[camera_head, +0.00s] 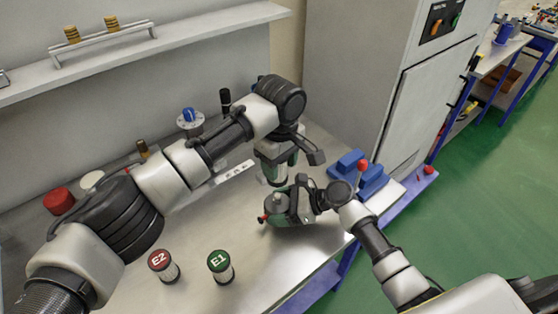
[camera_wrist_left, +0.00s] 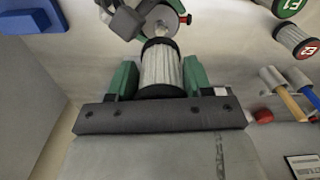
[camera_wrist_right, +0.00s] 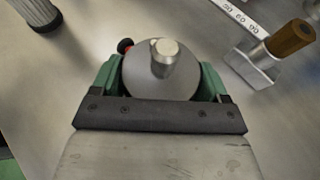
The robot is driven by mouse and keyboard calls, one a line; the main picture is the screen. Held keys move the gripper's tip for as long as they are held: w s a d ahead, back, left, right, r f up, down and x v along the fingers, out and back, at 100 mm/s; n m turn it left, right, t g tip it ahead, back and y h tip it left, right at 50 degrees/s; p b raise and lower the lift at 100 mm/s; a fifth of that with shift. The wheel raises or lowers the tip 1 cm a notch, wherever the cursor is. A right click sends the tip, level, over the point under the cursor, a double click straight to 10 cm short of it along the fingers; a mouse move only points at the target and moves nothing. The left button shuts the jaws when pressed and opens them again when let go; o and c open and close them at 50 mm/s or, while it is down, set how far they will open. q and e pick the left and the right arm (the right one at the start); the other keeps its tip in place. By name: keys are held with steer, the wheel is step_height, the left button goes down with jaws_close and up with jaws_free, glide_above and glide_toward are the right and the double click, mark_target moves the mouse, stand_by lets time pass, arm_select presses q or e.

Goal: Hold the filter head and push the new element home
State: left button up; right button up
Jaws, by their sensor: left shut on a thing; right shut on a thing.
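My left gripper (camera_head: 277,156) is shut on a pale pleated filter element (camera_wrist_left: 161,70), a cylinder with a dark end ring. It hangs near upright above the bench. My right gripper (camera_head: 297,203) is shut on the grey round filter head (camera_wrist_right: 160,85), which has a pale metal stub on top and a small red and black knob at its side. In the head view the element (camera_head: 276,176) is just behind the filter head (camera_head: 279,208). The stub looks bare in the right wrist view. The contact between the element and head cannot be told.
Elements with a red E2 cap (camera_head: 160,264) and a green E1 cap (camera_head: 220,265) stand at the front of the bench. Blue blocks (camera_head: 372,180) lie at the right edge. A red cap (camera_head: 59,201) is at left. Bench around E1 and E2 is clear.

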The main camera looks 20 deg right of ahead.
arm_select(q)
steer(key=shift+f, duration=2.6)
steer(key=shift+f, duration=0.9)
